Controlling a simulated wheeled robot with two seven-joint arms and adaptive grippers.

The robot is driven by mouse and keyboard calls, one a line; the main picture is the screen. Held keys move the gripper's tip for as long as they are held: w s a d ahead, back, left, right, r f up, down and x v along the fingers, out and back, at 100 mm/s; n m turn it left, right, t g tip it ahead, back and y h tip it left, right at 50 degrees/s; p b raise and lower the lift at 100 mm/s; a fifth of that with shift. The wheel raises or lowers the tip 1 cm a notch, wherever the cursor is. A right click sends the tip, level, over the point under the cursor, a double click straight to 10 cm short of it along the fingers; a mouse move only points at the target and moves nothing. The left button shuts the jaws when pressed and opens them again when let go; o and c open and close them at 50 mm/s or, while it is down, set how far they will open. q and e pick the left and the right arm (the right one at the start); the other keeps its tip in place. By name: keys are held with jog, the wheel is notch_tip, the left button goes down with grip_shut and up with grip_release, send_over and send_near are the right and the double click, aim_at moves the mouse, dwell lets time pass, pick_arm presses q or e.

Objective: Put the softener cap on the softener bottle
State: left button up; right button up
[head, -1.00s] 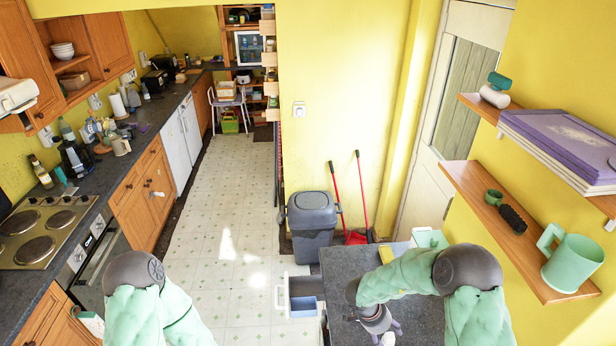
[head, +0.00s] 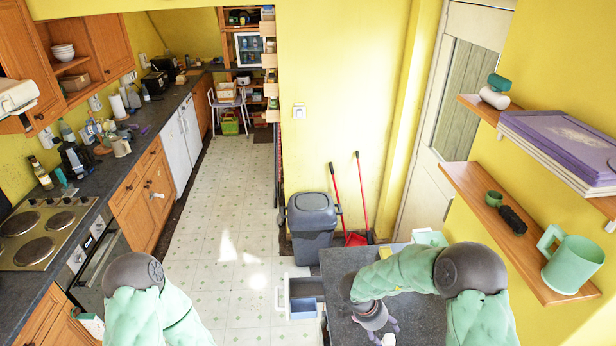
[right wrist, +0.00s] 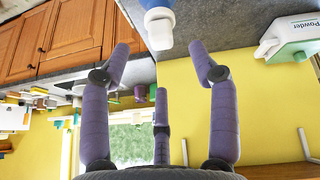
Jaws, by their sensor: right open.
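My right gripper (head: 382,328) is over the dark grey counter at the lower right of the head view, fingers pointing down the picture. In the right wrist view my right gripper (right wrist: 160,62) has its purple fingers spread, with nothing between them. A white-topped blue item (right wrist: 159,28), likely the softener bottle, is just beyond the fingertips, apart from them. Its far part is cut off by the frame edge. A small white piece (head: 388,339) shows by the fingers in the head view. I cannot identify a separate softener cap. My left gripper is out of view.
A white and green powder box (right wrist: 296,36) stands on the counter (head: 345,262) to one side. A shelf with a green mug (head: 572,262) and brush (head: 513,219) is at the right. A grey bin (head: 314,222) stands behind the counter.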

jog(key=shift+v, duration=0.9)
